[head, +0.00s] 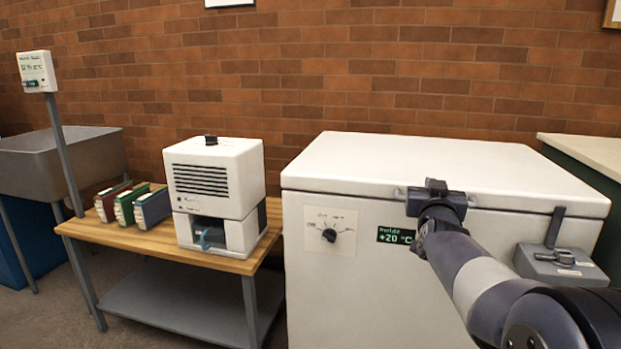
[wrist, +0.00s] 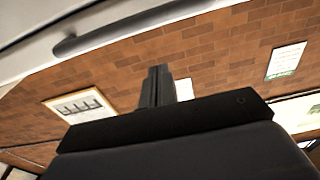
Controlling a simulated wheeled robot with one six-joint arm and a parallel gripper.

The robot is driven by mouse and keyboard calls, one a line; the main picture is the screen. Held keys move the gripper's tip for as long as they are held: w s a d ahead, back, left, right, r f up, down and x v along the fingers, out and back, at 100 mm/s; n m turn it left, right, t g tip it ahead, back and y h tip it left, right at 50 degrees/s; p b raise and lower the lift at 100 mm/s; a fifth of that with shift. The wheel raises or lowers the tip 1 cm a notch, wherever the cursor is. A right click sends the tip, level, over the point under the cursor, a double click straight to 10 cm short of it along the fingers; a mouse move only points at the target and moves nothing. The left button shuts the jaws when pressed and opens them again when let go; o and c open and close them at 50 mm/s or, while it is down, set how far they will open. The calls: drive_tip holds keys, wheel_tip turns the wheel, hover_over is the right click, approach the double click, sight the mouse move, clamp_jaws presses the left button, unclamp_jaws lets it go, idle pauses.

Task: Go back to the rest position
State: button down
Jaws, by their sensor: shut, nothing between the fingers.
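My gripper (head: 437,186) is at the front upper edge of a white chest freezer (head: 335,262), in front of the lid's handle (head: 408,194). In the wrist view my gripper (wrist: 158,72) shows with its fingers together and nothing between them. The freezer lid (head: 400,160) is down. A grey bar, likely the lid handle (wrist: 150,25), crosses the top of the wrist view. My arm reaches in from the lower right in the head view and hides part of the freezer front. I cannot tell whether my gripper touches the handle.
A dial (head: 329,235) and a green display (head: 396,235) are on the freezer front, with a grey latch box (head: 560,264) at right. A wooden table (head: 160,240) at left bears several books (head: 133,205) and a white machine (head: 215,185). A grey sink (head: 70,160) stands behind.

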drive_tip(key=shift+w+f+b, duration=0.15)
drive_tip(key=shift+f+b, duration=0.05)
drive_tip(key=shift+f, duration=0.4)
drive_tip(key=shift+w+f+b, duration=0.15)
drive_tip(key=shift+f+b, duration=0.05)
drive_tip(key=shift+f, duration=0.4)
drive_tip(key=shift+f+y, duration=0.1)
drive_tip(key=shift+y, duration=0.2)
